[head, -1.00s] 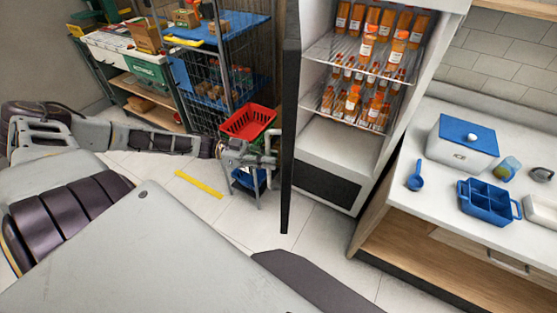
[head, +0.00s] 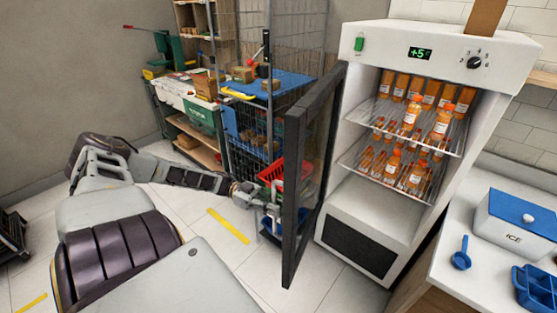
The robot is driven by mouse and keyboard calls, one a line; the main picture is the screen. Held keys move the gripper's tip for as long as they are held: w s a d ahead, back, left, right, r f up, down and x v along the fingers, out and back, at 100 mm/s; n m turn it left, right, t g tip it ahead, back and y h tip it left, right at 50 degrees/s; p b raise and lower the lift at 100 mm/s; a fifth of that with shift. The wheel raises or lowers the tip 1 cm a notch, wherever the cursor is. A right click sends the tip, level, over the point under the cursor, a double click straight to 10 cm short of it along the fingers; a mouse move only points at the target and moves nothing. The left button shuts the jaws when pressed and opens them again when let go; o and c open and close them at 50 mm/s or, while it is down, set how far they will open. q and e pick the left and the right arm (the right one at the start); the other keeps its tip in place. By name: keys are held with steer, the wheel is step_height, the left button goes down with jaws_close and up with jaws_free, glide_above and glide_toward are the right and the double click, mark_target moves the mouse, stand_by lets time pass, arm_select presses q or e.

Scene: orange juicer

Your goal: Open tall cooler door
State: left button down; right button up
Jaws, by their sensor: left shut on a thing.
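The tall cooler (head: 385,215) is white, with a display and knob on top and several orange bottles on its wire shelves. Its dark-framed glass door (head: 293,195) stands open on the left side, with its inner face partly in view. My left gripper (head: 270,207) is at the outer side of the door, near its free edge, shut on the door handle. The door frame hides part of the fingers and of the handle. My right gripper is out of view.
A red basket (head: 268,172) and a wire cage cart (head: 245,125) stand behind the door. A white counter (head: 468,285) with an ice box (head: 515,222) and a blue scoop (head: 461,255) is at right. Floor left of the door is clear, with a yellow strip (head: 228,226).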

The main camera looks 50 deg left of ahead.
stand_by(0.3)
arm_select(q)
steer(key=c, duration=1.5)
jaws_free()
steer(key=shift+o, duration=0.2)
steer(key=v, duration=1.2)
